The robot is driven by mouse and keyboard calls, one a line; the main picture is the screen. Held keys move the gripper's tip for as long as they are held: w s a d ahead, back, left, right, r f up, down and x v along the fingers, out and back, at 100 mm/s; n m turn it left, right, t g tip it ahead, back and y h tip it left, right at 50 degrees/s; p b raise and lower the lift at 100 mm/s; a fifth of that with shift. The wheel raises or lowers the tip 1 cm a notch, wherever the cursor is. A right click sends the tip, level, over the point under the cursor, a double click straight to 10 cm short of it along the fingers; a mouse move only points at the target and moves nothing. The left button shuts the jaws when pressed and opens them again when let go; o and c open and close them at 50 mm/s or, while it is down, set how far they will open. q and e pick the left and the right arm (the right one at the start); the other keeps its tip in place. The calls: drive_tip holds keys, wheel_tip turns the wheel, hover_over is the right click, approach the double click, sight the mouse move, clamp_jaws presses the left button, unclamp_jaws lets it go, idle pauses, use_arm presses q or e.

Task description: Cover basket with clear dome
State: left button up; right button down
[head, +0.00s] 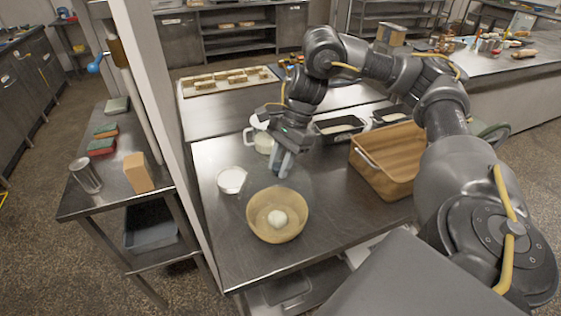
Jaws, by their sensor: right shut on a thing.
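A round tan basket (255,228) stands near the front edge of the steel table, with a pale ball of dough (277,217) inside. Its top is uncovered. My right gripper (283,172) is behind the basket and above the table, pointing down. It is shut on the clear dome (302,182), which shows only as a faint see-through shape below and around the fingers. The dome's rim is hard to make out, so I cannot tell its exact gap to the basket. My left gripper is not in view.
A small white bowl (232,180) and a cream jug (262,139) stand left of my right gripper. A wooden crate (372,172) and dark loaf tins (338,127) are to the right. A white post (165,110) rises at the table's left. The table front (235,250) is clear.

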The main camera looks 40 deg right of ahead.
sight(280, 181)
wheel_tip(280, 181, down, 4)
drive_tip(key=shift+w+a+r+b, duration=0.1)
drive_tip(key=shift+w+b, duration=0.05)
drive_tip(key=shift+b, duration=1)
wheel_tip(280, 181, down, 2)
drive_tip(key=shift+f+b, duration=0.1)
drive_tip(key=shift+b, duration=0.8)
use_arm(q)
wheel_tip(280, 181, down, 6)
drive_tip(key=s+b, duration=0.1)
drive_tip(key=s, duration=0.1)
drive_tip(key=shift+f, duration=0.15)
use_arm(e)
drive_tip(key=shift+f, duration=1.05)
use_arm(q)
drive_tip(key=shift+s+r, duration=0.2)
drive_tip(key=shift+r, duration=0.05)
use_arm(e)
drive_tip(key=shift+a, duration=0.1)
drive_tip(key=shift+f, duration=0.15)
drive_tip(key=c, duration=0.6)
unclamp_jaws()
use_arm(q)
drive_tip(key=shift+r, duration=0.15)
